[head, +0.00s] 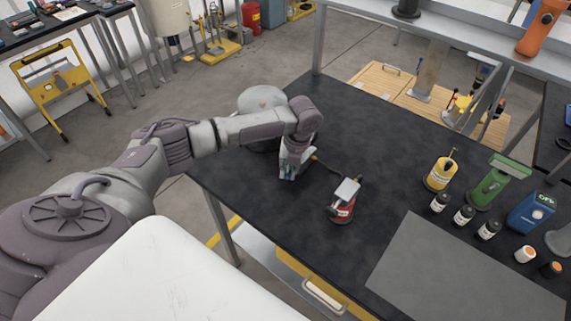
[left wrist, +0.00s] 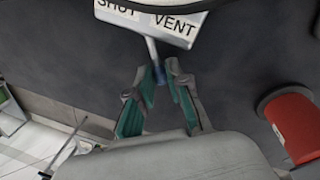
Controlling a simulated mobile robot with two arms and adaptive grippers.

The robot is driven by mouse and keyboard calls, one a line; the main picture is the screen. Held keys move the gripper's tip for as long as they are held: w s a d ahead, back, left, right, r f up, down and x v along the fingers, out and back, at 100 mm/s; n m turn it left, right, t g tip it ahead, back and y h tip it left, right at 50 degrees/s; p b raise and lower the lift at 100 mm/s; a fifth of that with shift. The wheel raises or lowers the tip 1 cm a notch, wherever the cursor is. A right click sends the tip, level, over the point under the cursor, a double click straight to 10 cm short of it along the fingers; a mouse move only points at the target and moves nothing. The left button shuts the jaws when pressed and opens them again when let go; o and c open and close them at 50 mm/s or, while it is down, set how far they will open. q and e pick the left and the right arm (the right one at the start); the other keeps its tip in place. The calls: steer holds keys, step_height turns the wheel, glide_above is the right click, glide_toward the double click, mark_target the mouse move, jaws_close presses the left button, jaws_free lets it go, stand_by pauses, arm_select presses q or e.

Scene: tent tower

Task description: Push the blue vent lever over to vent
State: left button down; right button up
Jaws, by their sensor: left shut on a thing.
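My left gripper (head: 289,172) is low over the black table, beside a rounded grey vessel (head: 262,98) that my forearm partly hides. In the left wrist view the gripper's green-padded fingertips (left wrist: 161,82) are closed around the blue end of the vent lever (left wrist: 153,52). The lever is a thin grey rod coming from under a white plate (left wrist: 155,15) marked SHUT on the left and VENT on the right. The rod lies between the two words. In the head view the lever cannot be made out. My right gripper is not in view.
Several bottles, a yellow can (head: 440,174) and a green tool (head: 495,185) stand further right, near a grey mat (head: 450,275). The table's middle is clear.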

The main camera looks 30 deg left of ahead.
arm_select(q)
steer(key=shift+w+d+n, duration=0.1)
steer(key=shift+w+n, duration=0.05)
steer(key=shift+n, duration=0.15)
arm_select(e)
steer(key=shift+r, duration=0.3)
arm_select(q)
steer(key=c, duration=1.2)
jaws_free()
steer(key=shift+o, duration=0.4)
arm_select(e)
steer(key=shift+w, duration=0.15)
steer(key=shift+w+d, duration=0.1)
arm_select(q)
step_height(320, 180, up, 12)
steer(key=w+d, duration=0.1)
steer(key=shift+d, duration=0.3)
steer(key=shift+f, duration=0.15)
